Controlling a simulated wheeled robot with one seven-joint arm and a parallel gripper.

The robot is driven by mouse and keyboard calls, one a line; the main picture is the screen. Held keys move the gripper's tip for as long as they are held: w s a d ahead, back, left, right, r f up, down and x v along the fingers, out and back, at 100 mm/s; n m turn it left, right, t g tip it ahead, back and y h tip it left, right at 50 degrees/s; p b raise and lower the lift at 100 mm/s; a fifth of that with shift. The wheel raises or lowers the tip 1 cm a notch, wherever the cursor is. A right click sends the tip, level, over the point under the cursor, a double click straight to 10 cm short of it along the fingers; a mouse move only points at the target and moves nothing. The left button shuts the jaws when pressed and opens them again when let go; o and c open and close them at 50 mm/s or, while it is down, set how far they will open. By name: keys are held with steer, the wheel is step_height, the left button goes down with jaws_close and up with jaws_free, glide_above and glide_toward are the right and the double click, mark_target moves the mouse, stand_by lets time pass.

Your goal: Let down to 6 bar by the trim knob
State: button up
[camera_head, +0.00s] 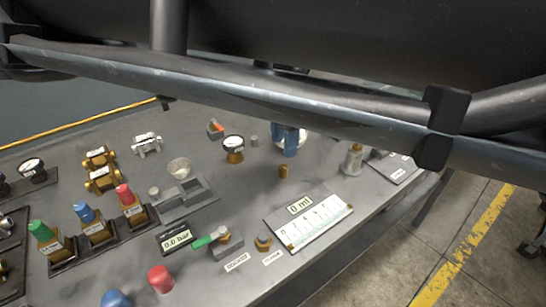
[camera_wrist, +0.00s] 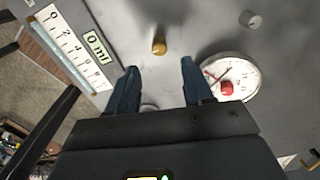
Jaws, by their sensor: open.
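My gripper (camera_head: 290,138) is open and empty above the bench, its two blue fingers pointing down. In the wrist view my gripper (camera_wrist: 160,82) has a clear gap between its fingers. A small brass knob (camera_wrist: 160,46) stands just beyond the fingertips, apart from them; a brass knob (camera_head: 283,171) also shows in the head view. A display (camera_head: 178,238) reads 0.0 bar. I cannot tell which knob is the trim knob.
A scale panel (camera_head: 308,222) reading 0 ml lies at the bench's front right. A green-handled valve (camera_head: 212,238) and a brass fitting (camera_head: 263,243) stand left of it. Green, blue and red-capped valves (camera_head: 88,222) stand at left. My arm covers the top of the head view.

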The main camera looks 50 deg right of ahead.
mark_target(283, 166)
step_height(283, 166, down, 7)
steer(key=shift+f, duration=0.2)
steer(key=shift+c, duration=0.3)
jaws_close()
stand_by(0.4)
